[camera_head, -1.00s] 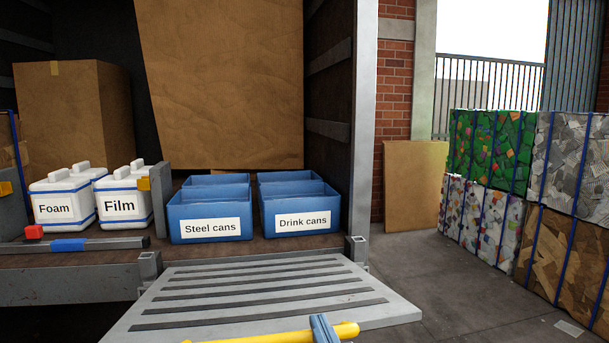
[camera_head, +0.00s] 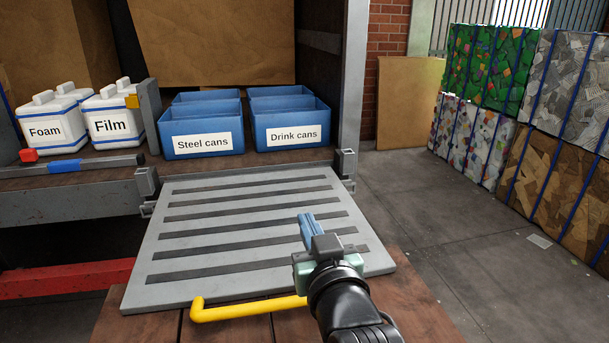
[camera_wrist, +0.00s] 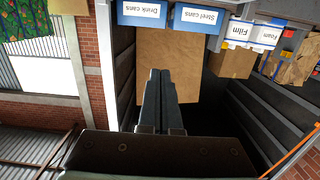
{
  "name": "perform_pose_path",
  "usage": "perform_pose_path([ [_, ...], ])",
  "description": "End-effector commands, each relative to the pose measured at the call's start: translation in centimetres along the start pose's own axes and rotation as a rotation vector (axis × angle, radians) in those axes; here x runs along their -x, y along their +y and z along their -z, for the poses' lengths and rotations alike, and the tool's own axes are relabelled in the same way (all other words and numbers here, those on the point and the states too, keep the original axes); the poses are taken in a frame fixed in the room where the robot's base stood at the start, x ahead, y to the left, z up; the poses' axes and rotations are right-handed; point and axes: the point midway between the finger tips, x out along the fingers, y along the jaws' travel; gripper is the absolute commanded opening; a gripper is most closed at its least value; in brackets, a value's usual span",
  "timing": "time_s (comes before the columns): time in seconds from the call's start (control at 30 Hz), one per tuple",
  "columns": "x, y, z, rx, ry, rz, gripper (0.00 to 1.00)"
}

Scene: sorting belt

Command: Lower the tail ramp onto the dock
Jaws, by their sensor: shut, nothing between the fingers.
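The grey tail ramp (camera_head: 240,253) with dark grip strips slopes down from the truck bed's edge, its near edge over the brown plank dock (camera_head: 415,312). It looks as if it lies on the planks, but I cannot see clearly whether it touches. A yellow bar handle (camera_head: 245,309) runs along the ramp's near edge, partly behind my arm. My gripper (camera_head: 307,218) is shut and empty, above the ramp's near right part and apart from the handle's visible length. In the upside-down wrist view the closed fingers (camera_wrist: 160,80) point towards the truck's inside; the ramp is not seen there.
Blue bins for steel cans (camera_head: 201,140) and drink cans (camera_head: 291,135) stand on the truck bed above the ramp. White Foam (camera_head: 50,122) and Film (camera_head: 112,120) tubs stand at left. Strapped bales (camera_head: 490,75) stand at right.

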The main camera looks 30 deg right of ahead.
Motion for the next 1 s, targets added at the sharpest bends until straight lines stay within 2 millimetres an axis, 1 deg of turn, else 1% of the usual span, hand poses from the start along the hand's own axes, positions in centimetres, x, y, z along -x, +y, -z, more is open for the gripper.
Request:
perform_pose_path([
  [0.03,-0.1,-0.1,1.6,0.000,0.000,0.001,0.00],
  [0.1,-0.3,-0.3,2.8,0.000,0.000,0.003,0.00],
  [0.17,0.7,-0.2,0.7,-0.003,-0.004,0.000,0.00],
  [0.2,1.5,-0.2,0.1,-0.004,-0.003,-0.001,0.00],
  [0.4,4.8,-0.2,-2.3,-0.003,-0.003,0.000,0.00],
  [0.53,6.4,-0.2,-3.2,-0.002,-0.002,-0.001,0.00],
  [0.7,7.6,-0.2,-3.9,-0.001,-0.001,0.000,0.00],
  [0.93,7.9,-0.2,-3.9,0.000,0.000,0.000,0.00],
  [1.0,7.8,-0.6,-2.8,0.007,0.017,0.006,0.00],
])
